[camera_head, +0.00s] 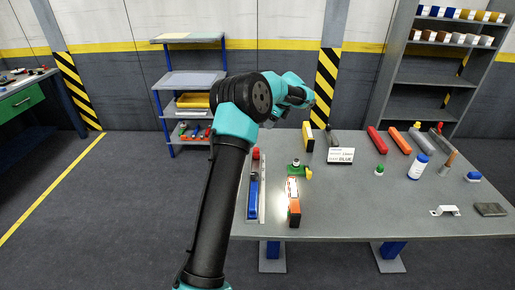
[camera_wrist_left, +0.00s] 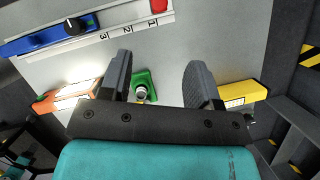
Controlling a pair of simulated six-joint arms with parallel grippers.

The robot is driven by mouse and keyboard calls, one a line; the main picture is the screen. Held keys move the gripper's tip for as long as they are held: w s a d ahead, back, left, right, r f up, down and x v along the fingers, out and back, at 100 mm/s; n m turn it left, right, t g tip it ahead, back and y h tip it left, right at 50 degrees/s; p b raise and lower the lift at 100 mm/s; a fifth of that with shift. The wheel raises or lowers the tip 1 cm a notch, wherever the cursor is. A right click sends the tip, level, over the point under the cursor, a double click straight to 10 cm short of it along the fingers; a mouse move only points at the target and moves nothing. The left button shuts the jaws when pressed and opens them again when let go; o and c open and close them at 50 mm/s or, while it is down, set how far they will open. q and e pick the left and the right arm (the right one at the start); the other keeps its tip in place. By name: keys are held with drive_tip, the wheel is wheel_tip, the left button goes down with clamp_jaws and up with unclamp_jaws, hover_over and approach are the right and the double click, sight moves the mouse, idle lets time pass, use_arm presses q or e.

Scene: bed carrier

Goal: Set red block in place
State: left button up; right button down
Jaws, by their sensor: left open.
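A small red block (camera_head: 256,153) sits at the far end of the pale rail (camera_head: 262,190); it also shows at the top edge of the left wrist view (camera_wrist_left: 158,6). A longer red bar (camera_head: 377,140) lies on the table further right. A blue carrier (camera_head: 253,198) with a black knob sits on the rail, which bears printed numbers 1, 2, 3 (camera_wrist_left: 132,26). My left gripper (camera_head: 296,98) is over the far left of the table. In the wrist view its fingers (camera_wrist_left: 160,75) are apart and empty, with a green fixture (camera_wrist_left: 143,86) showing between them. My right gripper is not in view.
An orange and white block (camera_head: 294,206) stands near the front edge. The front middle of the table is clear.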

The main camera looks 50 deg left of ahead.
sight(258, 149)
use_arm(q)
drive_tip(key=x, duration=1.7)
drive_tip(key=shift+f, duration=0.15)
drive_tip(key=shift+c, duration=0.5)
clamp_jaws()
